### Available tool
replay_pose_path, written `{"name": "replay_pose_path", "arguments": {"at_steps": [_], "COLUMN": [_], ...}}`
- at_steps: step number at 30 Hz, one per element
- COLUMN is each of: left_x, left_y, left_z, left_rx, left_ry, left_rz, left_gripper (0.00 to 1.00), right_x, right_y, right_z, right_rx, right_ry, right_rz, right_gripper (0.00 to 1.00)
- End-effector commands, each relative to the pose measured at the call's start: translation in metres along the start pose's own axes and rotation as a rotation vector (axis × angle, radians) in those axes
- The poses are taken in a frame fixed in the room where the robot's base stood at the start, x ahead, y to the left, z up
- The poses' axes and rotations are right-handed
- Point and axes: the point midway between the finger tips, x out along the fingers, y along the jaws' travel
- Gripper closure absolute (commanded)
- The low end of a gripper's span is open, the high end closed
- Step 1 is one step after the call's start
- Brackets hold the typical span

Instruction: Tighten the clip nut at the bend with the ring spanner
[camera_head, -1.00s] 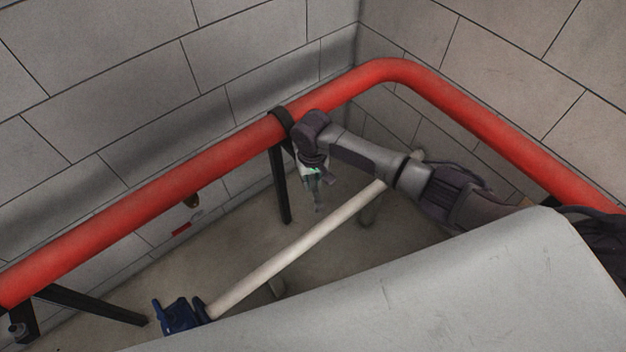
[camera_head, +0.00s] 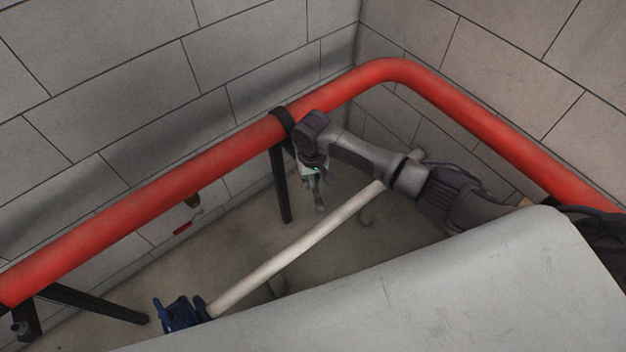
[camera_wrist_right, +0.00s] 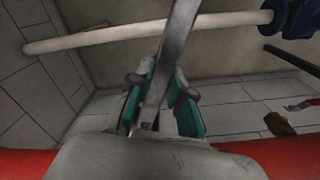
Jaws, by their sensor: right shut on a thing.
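The red pipe (camera_head: 165,210) runs along the left wall, bends (camera_head: 392,72) at the corner and continues right. A black clip (camera_head: 282,116) wraps it left of the bend, above a black support leg (camera_head: 280,185). The clip's nut cannot be made out; my right wrist is close beside it. My right gripper (camera_head: 317,200) points down, below the pipe and right of the leg. In the wrist view its teal-sided fingers (camera_wrist_right: 160,98) are shut on a long grey metal bar, seemingly the ring spanner (camera_wrist_right: 178,40). Its ring end cannot be identified. My left gripper is not in view.
A white pipe (camera_head: 300,247) slants below my right arm to a blue fitting (camera_head: 182,313) near the floor. A brown fitting (camera_head: 192,201) and a small red part (camera_head: 183,228) sit below the red pipe. Block walls close in behind it.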

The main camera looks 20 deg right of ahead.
Motion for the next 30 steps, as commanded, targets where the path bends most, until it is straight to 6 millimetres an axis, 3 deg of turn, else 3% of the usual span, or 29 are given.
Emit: {"name": "replay_pose_path", "arguments": {"at_steps": [30], "left_x": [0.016], "left_y": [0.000], "left_z": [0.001], "left_rx": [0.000], "left_ry": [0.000], "left_rz": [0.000], "left_gripper": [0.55], "right_x": [0.025], "right_y": [0.000], "right_z": [0.000], "right_rx": [0.000], "right_ry": [0.001], "right_rz": [-0.001], "right_gripper": [1.00]}}
